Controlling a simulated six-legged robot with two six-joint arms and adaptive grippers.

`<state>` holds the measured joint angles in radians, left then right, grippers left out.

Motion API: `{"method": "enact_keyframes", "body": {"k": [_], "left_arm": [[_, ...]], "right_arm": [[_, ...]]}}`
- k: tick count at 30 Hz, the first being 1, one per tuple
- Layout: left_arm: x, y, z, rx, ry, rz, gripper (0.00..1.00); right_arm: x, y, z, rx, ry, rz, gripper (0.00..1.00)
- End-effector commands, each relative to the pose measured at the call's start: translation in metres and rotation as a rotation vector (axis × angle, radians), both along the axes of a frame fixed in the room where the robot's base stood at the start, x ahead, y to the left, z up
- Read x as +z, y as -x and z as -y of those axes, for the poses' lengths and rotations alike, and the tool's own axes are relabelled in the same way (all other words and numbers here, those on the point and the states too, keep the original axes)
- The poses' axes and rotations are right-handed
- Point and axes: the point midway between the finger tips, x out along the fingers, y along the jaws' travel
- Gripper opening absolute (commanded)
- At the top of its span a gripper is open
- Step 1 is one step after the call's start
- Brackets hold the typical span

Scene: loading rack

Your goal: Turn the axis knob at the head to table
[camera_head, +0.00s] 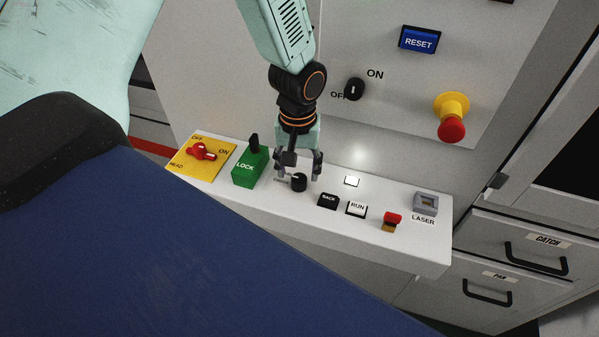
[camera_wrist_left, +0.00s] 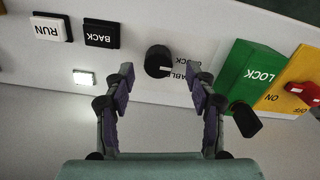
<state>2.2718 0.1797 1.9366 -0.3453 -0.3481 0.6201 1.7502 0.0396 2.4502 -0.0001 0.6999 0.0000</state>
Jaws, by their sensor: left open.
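The axis knob (camera_head: 299,182) is a small black round knob on the white console shelf, between the green LOCK box and the BACK button. In the left wrist view the knob (camera_wrist_left: 158,61) shows a pale pointer mark towards the partly hidden lettering "ABLE" on its right. My left gripper (camera_head: 303,176) is open, its fingers pointing down at the knob. In the wrist view the two fingertips (camera_wrist_left: 160,75) are spread to either side of the knob, with gaps on both sides. Contact cannot be told. My right gripper is not in view.
The green LOCK box (camera_head: 250,168) with a black lever and the yellow HEAD plate (camera_head: 200,158) with a red switch stand left. The BACK button (camera_head: 328,201), RUN button (camera_head: 357,208) and a red switch (camera_head: 392,220) are right. The upright panel (camera_head: 400,70) rises behind.

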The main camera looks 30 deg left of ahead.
Motion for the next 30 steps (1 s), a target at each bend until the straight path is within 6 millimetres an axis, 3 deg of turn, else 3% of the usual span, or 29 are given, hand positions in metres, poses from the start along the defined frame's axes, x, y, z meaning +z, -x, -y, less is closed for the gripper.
{"method": "enact_keyframes", "body": {"k": [6, 17, 30], "left_arm": [[-0.023, -0.001, 0.000, 0.000, -0.001, 0.000, 0.56], [-0.027, -0.004, 0.000, 0.001, 0.000, 0.002, 0.55], [-0.027, -0.005, 0.000, 0.001, 0.000, 0.003, 0.18]], "right_arm": [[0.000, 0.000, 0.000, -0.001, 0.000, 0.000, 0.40], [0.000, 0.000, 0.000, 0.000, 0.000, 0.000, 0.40], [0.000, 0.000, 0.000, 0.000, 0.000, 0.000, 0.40]]}}
